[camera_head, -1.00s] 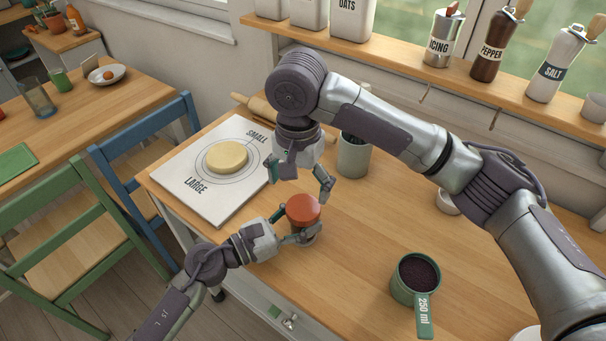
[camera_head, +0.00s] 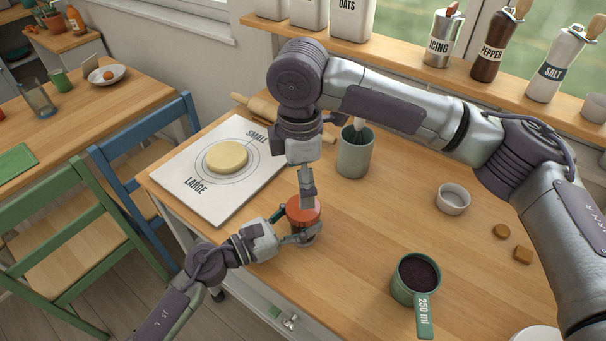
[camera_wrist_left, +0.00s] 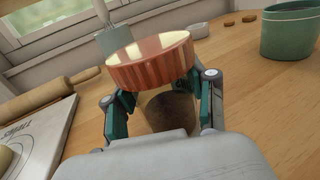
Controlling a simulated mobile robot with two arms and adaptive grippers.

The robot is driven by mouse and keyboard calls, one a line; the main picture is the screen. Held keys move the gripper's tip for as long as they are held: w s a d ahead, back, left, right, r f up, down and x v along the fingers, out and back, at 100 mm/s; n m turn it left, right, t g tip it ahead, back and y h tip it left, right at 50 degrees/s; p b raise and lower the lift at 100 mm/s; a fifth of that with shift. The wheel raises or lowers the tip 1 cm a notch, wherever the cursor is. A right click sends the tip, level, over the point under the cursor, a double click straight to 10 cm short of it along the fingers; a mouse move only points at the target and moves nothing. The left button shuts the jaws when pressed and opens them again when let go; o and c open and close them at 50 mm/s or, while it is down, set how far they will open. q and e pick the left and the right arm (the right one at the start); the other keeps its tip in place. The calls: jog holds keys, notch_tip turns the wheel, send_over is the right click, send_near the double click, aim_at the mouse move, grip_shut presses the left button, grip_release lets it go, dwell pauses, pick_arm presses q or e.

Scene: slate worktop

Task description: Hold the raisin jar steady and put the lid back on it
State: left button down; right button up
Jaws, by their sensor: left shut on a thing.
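The raisin jar (camera_head: 302,238) stands near the front edge of the worktop, its brown contents showing in the left wrist view (camera_wrist_left: 172,112). My left gripper (camera_head: 299,234) is shut around its body from the left. The orange-red lid (camera_head: 296,215) sits over the jar's mouth; in the left wrist view the lid (camera_wrist_left: 150,65) looks tilted and off to the left, and I cannot tell if it is seated. My right gripper (camera_head: 307,200) points down over the lid in the head view, fingers in line, so its opening and any contact are hidden. It does not show in the left wrist view.
A white board (camera_head: 180,190) with a dough disc lies left of the jar. A grey crock (camera_head: 355,155) stands behind it. A green measuring cup (camera_head: 402,290), a small white bowl (camera_head: 453,199) and two brown pieces (camera_head: 502,231) are on the right. Wood between is clear.

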aim_at(303, 223)
jog(key=n, duration=0.6)
jog(key=shift+d+r+n, duration=0.15)
jog(key=shift+r+n, duration=0.05)
jog(key=shift+n, duration=0.2)
jog(key=n, duration=0.6)
jog(key=shift+d+r, duration=0.1)
jog(key=shift+r, duration=0.05)
jog(key=shift+f, duration=4.05)
jog(key=shift+c, duration=0.3)
